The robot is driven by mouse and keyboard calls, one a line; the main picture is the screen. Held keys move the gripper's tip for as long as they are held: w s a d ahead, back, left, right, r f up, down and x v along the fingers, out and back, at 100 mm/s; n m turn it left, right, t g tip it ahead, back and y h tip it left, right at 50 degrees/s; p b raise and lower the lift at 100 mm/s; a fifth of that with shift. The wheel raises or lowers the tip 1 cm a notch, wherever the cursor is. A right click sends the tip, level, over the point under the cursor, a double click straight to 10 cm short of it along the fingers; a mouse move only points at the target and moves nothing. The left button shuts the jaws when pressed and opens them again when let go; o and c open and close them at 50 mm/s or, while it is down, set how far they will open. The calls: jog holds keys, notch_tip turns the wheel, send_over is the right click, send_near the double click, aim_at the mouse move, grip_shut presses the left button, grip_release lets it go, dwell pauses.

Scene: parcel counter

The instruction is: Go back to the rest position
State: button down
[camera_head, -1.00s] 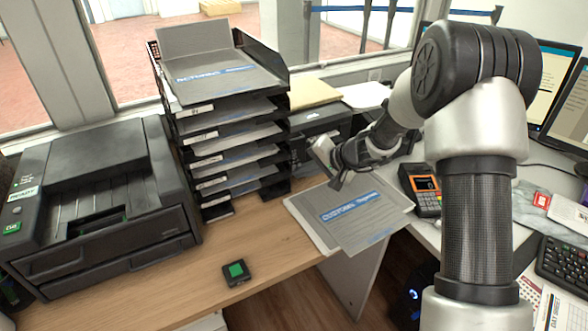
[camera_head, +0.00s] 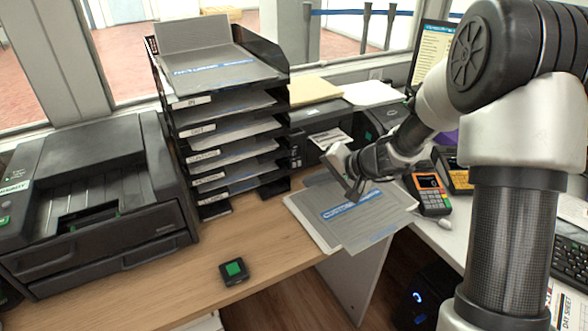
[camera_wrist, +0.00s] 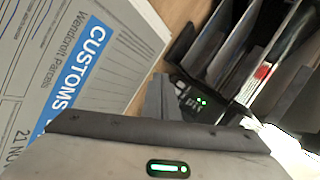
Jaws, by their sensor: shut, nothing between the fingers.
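My gripper (camera_head: 355,190) is shut and empty in the head view. It is over the grey customs forms (camera_head: 375,222) with a blue title strip, which lie at the counter's right end. I cannot tell the exact height of the fingertips above the forms. In the wrist view the shut fingers (camera_wrist: 162,95) point past the right edge of the customs form (camera_wrist: 50,95). My arm comes in from the right of the head view.
A black tray stack (camera_head: 168,98) holding forms stands behind left of my gripper. A dark printer (camera_head: 95,200) is at left, and a small green-topped box (camera_head: 234,271) lies in front. A card terminal (camera_head: 430,190) is right of the forms. Open wood lies between.

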jog(key=shift+s+d, duration=0.35)
jog(key=shift+s, duration=0.2)
jog(key=shift+r, duration=0.1)
jog(key=s+d+r+n+g+h, duration=0.1)
jog(key=s+d+r+n+h, duration=0.15)
jog(key=s+r, duration=0.95)
jog(key=s+d+r+n+t+h, duration=0.1)
jog(key=s+d+r+h, duration=0.2)
jog(key=s+d, duration=0.45)
jog(key=s+d+r+n+h, duration=0.1)
jog(key=s+d+r+h, duration=0.2)
jog(key=s, duration=0.7)
notch_tip(320, 180, up, 27)
jog(key=d+p, duration=0.1)
jog(key=p, duration=2.6)
jog(key=shift+d+p, duration=0.3)
jog(key=shift+p, duration=0.1)
